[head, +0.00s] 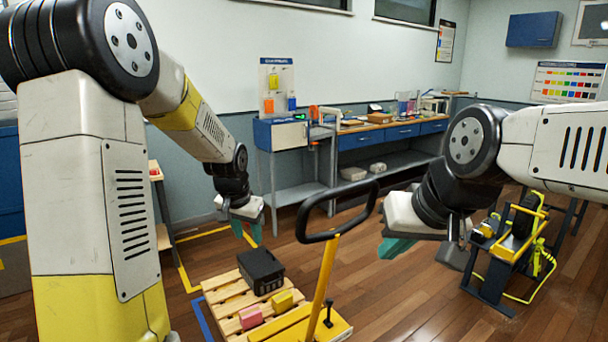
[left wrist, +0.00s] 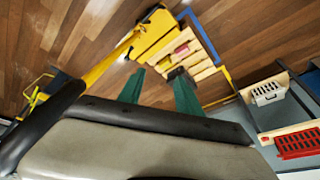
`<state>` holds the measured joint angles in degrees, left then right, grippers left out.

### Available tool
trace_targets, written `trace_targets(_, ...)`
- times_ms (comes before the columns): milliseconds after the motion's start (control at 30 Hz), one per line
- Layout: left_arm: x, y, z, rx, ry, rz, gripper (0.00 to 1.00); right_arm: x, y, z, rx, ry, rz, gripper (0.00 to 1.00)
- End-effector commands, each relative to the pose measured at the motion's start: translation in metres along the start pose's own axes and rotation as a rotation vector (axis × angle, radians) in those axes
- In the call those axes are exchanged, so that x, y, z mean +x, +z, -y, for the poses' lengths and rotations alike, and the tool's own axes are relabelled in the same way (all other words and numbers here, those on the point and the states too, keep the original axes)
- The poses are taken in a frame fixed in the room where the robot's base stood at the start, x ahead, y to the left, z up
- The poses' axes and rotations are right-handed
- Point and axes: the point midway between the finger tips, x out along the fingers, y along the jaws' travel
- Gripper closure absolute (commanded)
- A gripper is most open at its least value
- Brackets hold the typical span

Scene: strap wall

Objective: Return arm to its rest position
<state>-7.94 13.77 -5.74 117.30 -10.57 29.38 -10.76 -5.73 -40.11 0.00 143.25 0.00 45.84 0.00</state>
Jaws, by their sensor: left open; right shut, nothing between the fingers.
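My left arm comes in from the left of the head view, and its gripper (head: 247,232) hangs down, empty, above the floor beyond the wooden pallet. Its green fingers stand apart in the left wrist view (left wrist: 158,90), with nothing between them. My right arm comes in from the right of the head view. Its gripper (head: 396,247), with green fingers, is in the air to the right of the black loop handle, holding nothing that I can see. Part of the right fingers is hidden by the wrist.
The pallet (head: 222,303) carries a black case (head: 261,270), a pink block (head: 250,317) and a yellow block (head: 282,301). A yellow post with a black loop handle (head: 311,238) stands between my arms. A workbench (head: 385,137) lines the back wall. A yellow-framed machine (head: 514,241) stands right.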

Motion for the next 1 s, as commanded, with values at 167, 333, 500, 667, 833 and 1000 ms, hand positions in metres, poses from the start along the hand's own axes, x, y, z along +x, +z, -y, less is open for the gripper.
trace_targets(167,-0.088,0.035,-0.015,-0.104,0.026,-0.07,0.59,0.0,0.0,0.0,0.0,0.0,0.0,1.0)
trace_targets(333,-0.149,0.081,-0.035,-0.188,0.053,-0.128,0.59,0.0,0.0,0.0,0.0,0.0,0.0,1.0)
trace_targets(500,-0.189,0.13,-0.058,-0.256,0.079,-0.177,0.59,0.0,0.0,0.0,0.0,0.0,0.0,1.0)
trace_targets(667,-0.206,0.162,-0.074,-0.297,0.095,-0.206,0.59,0.0,0.0,0.0,0.0,0.0,0.0,1.0)
trace_targets(833,-0.21,0.175,-0.081,-0.313,0.101,-0.215,0.59,0.0,0.0,0.0,0.0,0.0,0.0,1.0)
trace_targets(1000,-0.211,0.176,-0.081,-0.314,0.102,-0.215,0.64,0.0,0.0,0.0,0.0,0.0,0.0,1.0)
